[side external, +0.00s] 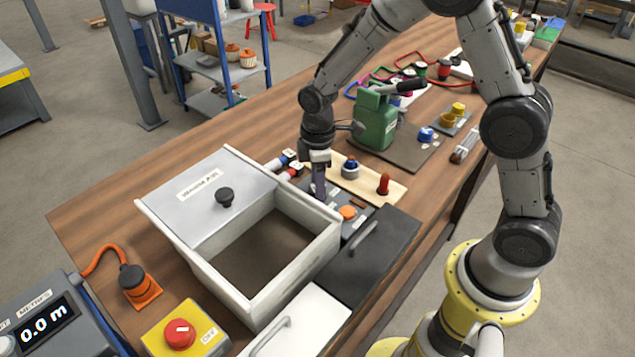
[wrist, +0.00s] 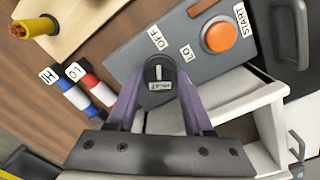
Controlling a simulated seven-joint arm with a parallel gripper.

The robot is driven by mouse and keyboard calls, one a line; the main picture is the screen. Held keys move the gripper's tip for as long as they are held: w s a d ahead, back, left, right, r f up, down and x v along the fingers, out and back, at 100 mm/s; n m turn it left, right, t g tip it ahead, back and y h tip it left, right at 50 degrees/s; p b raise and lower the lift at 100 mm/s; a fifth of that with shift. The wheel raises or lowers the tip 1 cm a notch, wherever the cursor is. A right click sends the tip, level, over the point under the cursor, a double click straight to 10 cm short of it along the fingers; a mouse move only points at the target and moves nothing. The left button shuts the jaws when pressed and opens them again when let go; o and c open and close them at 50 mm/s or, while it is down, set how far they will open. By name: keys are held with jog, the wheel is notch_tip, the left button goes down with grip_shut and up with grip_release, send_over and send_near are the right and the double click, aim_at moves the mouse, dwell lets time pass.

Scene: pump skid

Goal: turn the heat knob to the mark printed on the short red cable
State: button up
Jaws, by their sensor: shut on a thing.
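The black heat knob (wrist: 158,72), lettered HEAT, sits on the grey control panel (wrist: 205,70). My gripper (wrist: 158,85) is shut on it, with one purple finger on each side. Its white pointer line stands nearly vertical in the wrist view, roughly toward OFF (wrist: 159,40); LO (wrist: 187,51) is printed to the right of that. The short red cable (wrist: 101,91), with a white band, lies left of the panel; its tag (wrist: 74,71) seems to read LO. In the side view my gripper (side external: 319,190) hides the knob.
A blue cable (wrist: 73,92) with an HI tag lies beside the red one. An orange START button (wrist: 220,36) is on the panel. The white open-topped box (side external: 215,255) stands close to my gripper.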

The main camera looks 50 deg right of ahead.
jog(key=shift+m, duration=0.4)
grip_shut()
jog(key=m, duration=0.4)
jog(key=shift+r+m, duration=0.1)
jog(key=shift+m, duration=0.2)
jog(key=m, duration=0.6)
jog(key=shift+w+m, duration=0.1)
jog(key=shift+m, duration=0.2)
jog(key=o, duration=1.3)
grip_release()
jog(key=shift+c, duration=0.2)
notch_tip(320, 180, up, 14)
jog(key=shift+a, duration=0.2)
